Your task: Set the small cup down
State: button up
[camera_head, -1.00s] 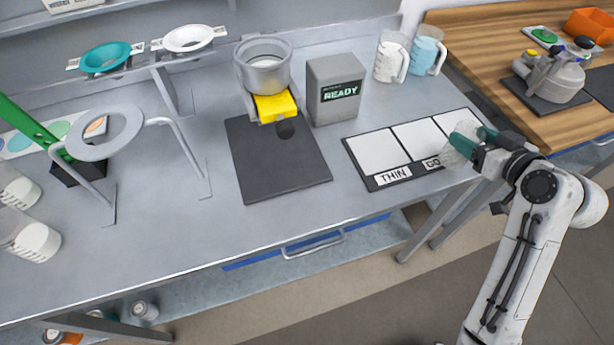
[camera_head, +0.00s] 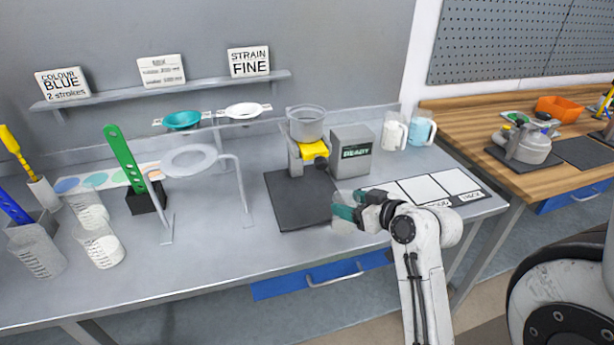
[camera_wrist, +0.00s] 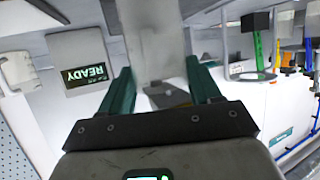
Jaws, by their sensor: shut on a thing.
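The small cup (camera_head: 343,226) is clear and pale. My gripper (camera_head: 350,212) is shut on it. In the head view they are over the front part of the bench, between the dark square mat (camera_head: 285,205) and the white sectioned card (camera_head: 453,181). The card's labels are partly covered by my arm. In the wrist view the green fingers (camera_wrist: 158,72) flank the see-through cup (camera_wrist: 155,40). I cannot tell the gap between the cup's base and the bench.
A grey READY box (camera_head: 352,151) and a metal pot (camera_head: 307,122) over a yellow part stand behind the mat. Two mugs (camera_head: 394,133) are at the back right. A ring stand (camera_head: 190,160) and several clear beakers (camera_head: 100,245) stand left. Bare bench lies left of the mat.

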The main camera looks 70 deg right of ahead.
jog(key=w+d, duration=0.1)
jog(key=w, duration=0.2)
jog(key=w+d+p, duration=0.1)
jog(key=w+d, duration=0.1)
jog(key=w, duration=0.1)
jog(key=w+d+p, duration=0.1)
jog(key=w, duration=0.2)
jog(key=shift+w+d, duration=0.25)
jog(key=shift+d, duration=0.15)
jog(key=w+d, duration=0.1)
jog(key=w, duration=0.1)
jog(key=w+d+p, duration=0.1)
jog(key=shift+w+r, duration=0.1)
jog(key=shift+w, duration=0.3)
jog(key=shift+f+p, duration=0.2)
jog(key=shift+p, duration=0.1)
jog(key=shift+f, duration=0.1)
jog(key=shift+f, duration=0.1)
jog(key=o, duration=1.4)
